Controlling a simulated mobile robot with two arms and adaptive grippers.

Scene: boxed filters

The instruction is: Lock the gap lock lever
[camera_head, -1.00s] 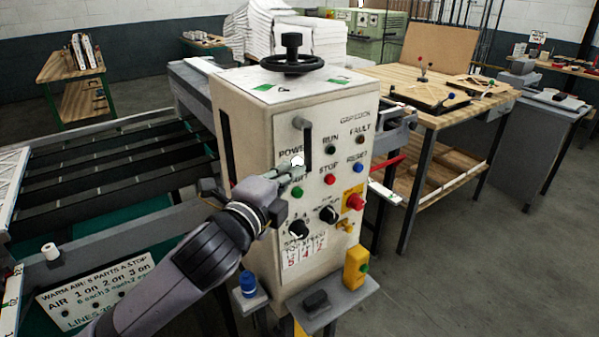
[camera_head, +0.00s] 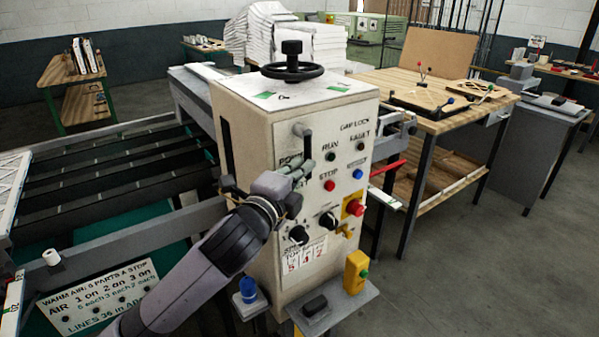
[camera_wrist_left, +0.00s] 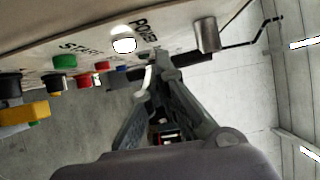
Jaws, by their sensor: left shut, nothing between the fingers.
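The control box (camera_head: 262,160) stands upright in the middle of the head view, with a "GAP LOCK" label at the upper right of its front. The gap lock lever appears as a grey knob (camera_head: 300,129) at the top of a dark vertical slot. The knob also shows as a metal cylinder in the left wrist view (camera_wrist_left: 206,34). My left gripper (camera_head: 304,169) is shut and empty, in front of the panel just below the knob and apart from it. It hides the slot's lower part. In the left wrist view its fingers (camera_wrist_left: 166,72) point toward the panel.
Several buttons and dials surround the slot, including a red stop button (camera_head: 329,185) and a red emergency knob (camera_head: 355,208). A black handwheel (camera_head: 292,70) tops the box. A wooden table (camera_head: 455,115) stands behind right. Floor at the right is clear.

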